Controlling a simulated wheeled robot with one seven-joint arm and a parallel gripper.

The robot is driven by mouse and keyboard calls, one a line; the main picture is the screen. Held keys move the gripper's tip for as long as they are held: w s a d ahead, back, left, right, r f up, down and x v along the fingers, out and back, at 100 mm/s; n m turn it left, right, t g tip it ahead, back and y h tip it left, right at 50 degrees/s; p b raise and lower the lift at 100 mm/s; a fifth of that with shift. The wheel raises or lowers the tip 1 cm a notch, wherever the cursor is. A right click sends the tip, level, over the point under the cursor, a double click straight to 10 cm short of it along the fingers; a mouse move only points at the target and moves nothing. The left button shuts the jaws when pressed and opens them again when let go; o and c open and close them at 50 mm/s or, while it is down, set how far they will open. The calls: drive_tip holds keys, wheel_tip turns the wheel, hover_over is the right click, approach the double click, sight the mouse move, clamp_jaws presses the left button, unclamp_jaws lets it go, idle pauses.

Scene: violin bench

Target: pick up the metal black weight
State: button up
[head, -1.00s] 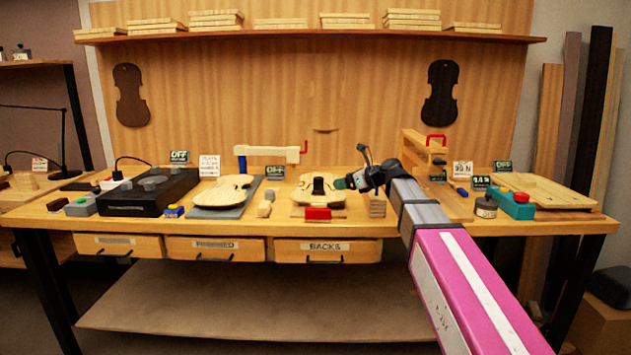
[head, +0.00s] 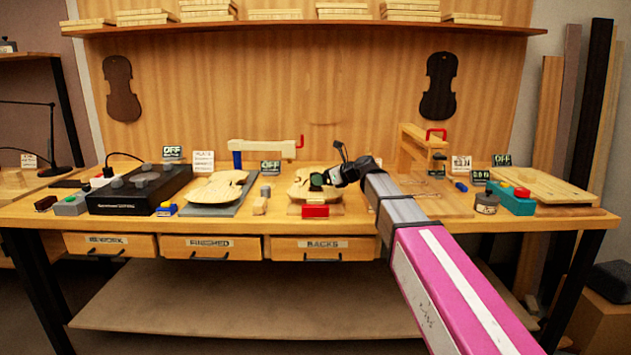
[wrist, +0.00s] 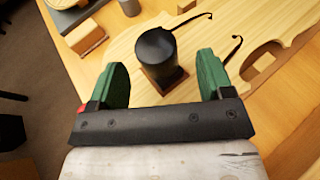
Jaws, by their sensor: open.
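The black metal weight (wrist: 157,47) is a dark upright cylinder on a small brown block, over the pale violin plate (wrist: 215,28). My gripper (wrist: 163,64) is open in the wrist view, with one green finger on each side of the weight's near part and gaps on both sides. The weight stands between and slightly beyond the fingers, not gripped. In the head view my gripper (head: 318,182) is over the violin plate (head: 300,190) and hides most or all of the weight.
A red block (head: 315,211) lies just in front of the plate. A clamp-like wooden tool (head: 265,147) stands behind it. A small wooden block (head: 260,205) stands to the left. A black box with knobs (head: 140,190) is farther left, and a teal box (head: 510,198) is at right.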

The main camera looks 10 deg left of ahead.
drive_tip(key=x, duration=0.3)
drive_tip(key=shift+a+f, duration=0.1)
drive_tip(key=shift+a, duration=0.2)
drive_tip(key=c, duration=1.1)
drive_tip(key=shift+c, duration=1)
